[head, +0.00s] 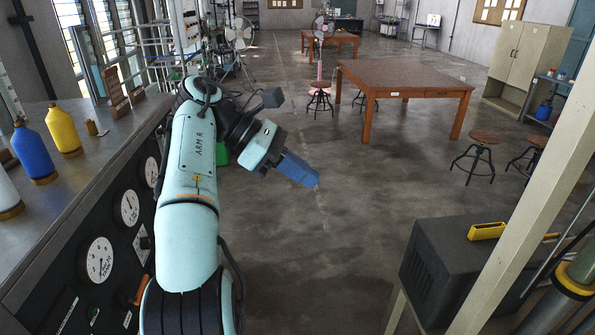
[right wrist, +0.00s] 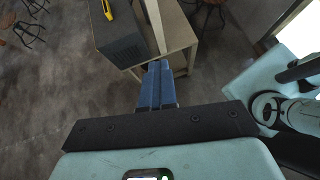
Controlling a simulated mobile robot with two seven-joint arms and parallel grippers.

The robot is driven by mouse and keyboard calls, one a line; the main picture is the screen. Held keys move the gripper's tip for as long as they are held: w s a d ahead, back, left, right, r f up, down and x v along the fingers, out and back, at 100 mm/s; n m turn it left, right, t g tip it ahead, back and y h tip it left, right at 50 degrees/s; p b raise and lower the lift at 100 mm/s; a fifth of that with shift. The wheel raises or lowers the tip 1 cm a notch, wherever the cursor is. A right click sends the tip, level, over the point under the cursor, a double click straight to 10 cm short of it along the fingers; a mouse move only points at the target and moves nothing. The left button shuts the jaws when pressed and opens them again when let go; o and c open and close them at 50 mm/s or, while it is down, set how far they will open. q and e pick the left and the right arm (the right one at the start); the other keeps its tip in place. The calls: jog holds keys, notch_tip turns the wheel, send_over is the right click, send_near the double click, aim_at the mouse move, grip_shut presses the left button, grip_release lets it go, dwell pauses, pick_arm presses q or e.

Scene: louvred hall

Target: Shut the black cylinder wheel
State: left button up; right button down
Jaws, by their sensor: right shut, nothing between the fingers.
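I cannot make out the black cylinder wheel in either view. My right gripper (head: 301,170) is shut and empty, with its blue fingers together over open floor in the middle of the head view. The same blue fingers (right wrist: 156,85) show in the right wrist view, pointing towards a dark grey box. They touch nothing that I can see. My left gripper is not in view.
A gauge panel (head: 101,260) fronts the bench at left, with bottles on top. The dark grey box (head: 428,282) bears a yellow tool (head: 487,231), beside a pale slanted post (head: 545,170). A wooden table (head: 405,78) stands farther back. The central floor is clear.

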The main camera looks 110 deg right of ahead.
jog(key=c, duration=1.3)
grip_release()
jog(key=shift+r, duration=0.3)
